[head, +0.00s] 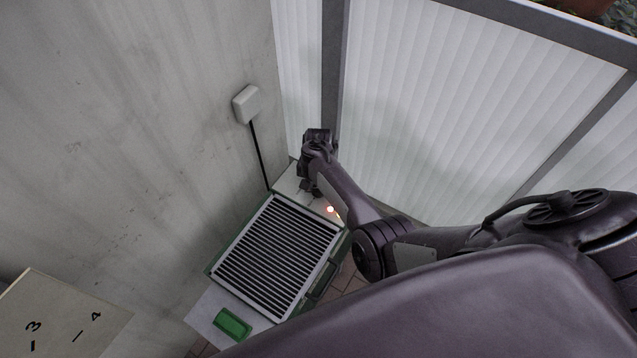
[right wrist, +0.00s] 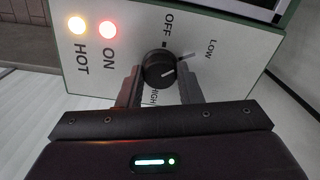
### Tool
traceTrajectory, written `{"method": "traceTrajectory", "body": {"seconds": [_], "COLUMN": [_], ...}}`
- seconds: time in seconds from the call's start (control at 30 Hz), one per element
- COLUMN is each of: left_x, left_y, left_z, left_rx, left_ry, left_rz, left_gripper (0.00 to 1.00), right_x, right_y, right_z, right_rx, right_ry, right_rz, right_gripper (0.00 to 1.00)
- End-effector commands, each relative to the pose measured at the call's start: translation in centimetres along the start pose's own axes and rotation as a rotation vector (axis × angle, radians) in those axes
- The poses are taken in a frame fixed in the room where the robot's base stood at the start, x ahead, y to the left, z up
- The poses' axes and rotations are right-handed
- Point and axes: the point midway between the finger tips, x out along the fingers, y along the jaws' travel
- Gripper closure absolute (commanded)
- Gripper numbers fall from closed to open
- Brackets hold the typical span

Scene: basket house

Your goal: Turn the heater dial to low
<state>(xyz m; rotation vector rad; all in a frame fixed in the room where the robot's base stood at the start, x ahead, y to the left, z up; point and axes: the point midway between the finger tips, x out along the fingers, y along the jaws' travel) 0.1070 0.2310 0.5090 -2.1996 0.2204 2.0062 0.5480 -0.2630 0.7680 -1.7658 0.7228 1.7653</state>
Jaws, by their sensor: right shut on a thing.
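The heater (head: 275,255) stands in the corner by the wall, with a dark slatted grille and a pale control panel (right wrist: 225,75). The black dial (right wrist: 158,70) sits between the two fingers of my right gripper (right wrist: 160,86), which is shut on it. The white line on the dial points right and slightly up, roughly toward the tick by LOW. OFF, LOW and HIGH labels surround the dial. The ON light (right wrist: 107,29) glows red and the HOT light (right wrist: 77,24) glows yellowish. In the head view my right gripper (head: 306,186) is at the panel and its arm hides the dial.
A white wall box (head: 246,103) has a black cable running down behind the heater. Ribbed white panels in a grey frame (head: 335,70) stand close behind my right arm. A numbered pale surface (head: 60,315) lies lower left.

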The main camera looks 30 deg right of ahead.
Motion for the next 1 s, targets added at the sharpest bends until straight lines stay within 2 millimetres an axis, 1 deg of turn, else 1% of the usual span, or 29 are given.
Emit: {"method": "traceTrajectory", "body": {"seconds": [0.1, 0.3, 0.83, 0.87, 1.0], "left_x": [-0.18, -0.27, -0.29, -0.29, -0.30], "left_y": [0.02, 0.02, 0.05, 0.05, 0.05], "left_z": [0.01, 0.01, -0.01, -0.01, -0.02], "left_rx": [0.000, 0.000, 0.000, 0.000, 0.000], "left_ry": [0.000, -0.001, 0.000, 0.000, 0.000], "left_rz": [0.000, 0.000, 0.001, 0.001, 0.001], "left_gripper": [0.64, 0.64, 0.64, 0.64, 0.64], "right_x": [-0.02, 0.01, 0.02, 0.03, 0.02], "right_y": [-0.03, -0.03, 0.01, 0.01, 0.01], "right_z": [0.00, 0.00, -0.03, -0.03, -0.02], "right_rx": [0.056, 0.112, 0.132, 0.132, 0.131], "right_ry": [0.001, 0.000, 0.001, 0.001, 0.001], "right_rz": [0.000, -0.001, 0.000, 0.000, 0.000], "right_gripper": [0.91, 0.91, 0.91, 0.64, 0.46]}}
